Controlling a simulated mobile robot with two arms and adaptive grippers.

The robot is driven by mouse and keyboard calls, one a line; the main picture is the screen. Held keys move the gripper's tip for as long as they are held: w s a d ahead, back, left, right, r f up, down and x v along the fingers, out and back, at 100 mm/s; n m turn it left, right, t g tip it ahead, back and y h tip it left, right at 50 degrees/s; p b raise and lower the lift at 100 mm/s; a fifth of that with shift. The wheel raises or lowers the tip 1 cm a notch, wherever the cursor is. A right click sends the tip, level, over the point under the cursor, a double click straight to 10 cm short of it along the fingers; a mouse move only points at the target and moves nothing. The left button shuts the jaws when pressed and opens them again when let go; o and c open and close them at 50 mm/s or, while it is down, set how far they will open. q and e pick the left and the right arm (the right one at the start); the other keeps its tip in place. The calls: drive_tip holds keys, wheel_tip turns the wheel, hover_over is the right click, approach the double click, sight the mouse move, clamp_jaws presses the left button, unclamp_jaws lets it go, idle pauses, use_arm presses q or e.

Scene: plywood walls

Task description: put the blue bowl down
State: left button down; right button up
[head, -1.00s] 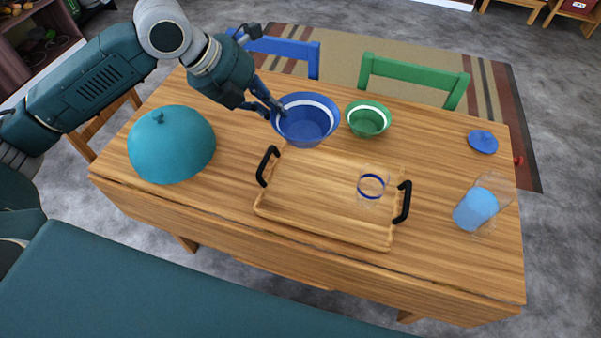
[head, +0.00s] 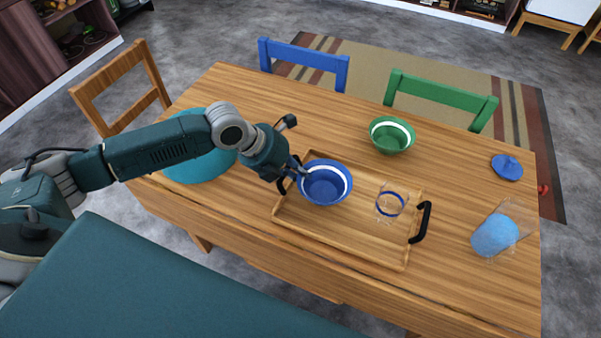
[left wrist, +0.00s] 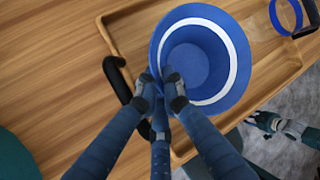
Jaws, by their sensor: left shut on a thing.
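The blue bowl (head: 324,184), with a white band inside its rim, is upright over the left part of the wooden tray (head: 345,244). My left gripper (head: 301,176) is shut on the bowl's left rim. In the left wrist view the fingers of my left gripper (left wrist: 161,90) pinch the rim of the blue bowl (left wrist: 198,60). I cannot tell whether the bowl's base touches the tray. What looks like my right gripper (left wrist: 283,127) shows small at the right edge of the left wrist view, its jaws unclear.
A clear glass with a blue ring (head: 389,205) stands on the tray's right part. Behind are a green bowl (head: 391,136) and a blue lid (head: 507,167).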

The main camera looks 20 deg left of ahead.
use_arm(q)
drive_tip(key=shift+f, duration=0.5)
drive_tip(key=c, duration=1.9)
unclamp_jaws()
drive_tip(key=shift+a+r, duration=0.1)
drive_tip(key=shift+r, duration=0.25)
drive_tip(key=v, duration=1.1)
drive_tip(key=shift+s+r+b, duration=0.2)
drive_tip(key=shift+r+b, duration=0.1)
drive_tip(key=shift+b, duration=0.1)
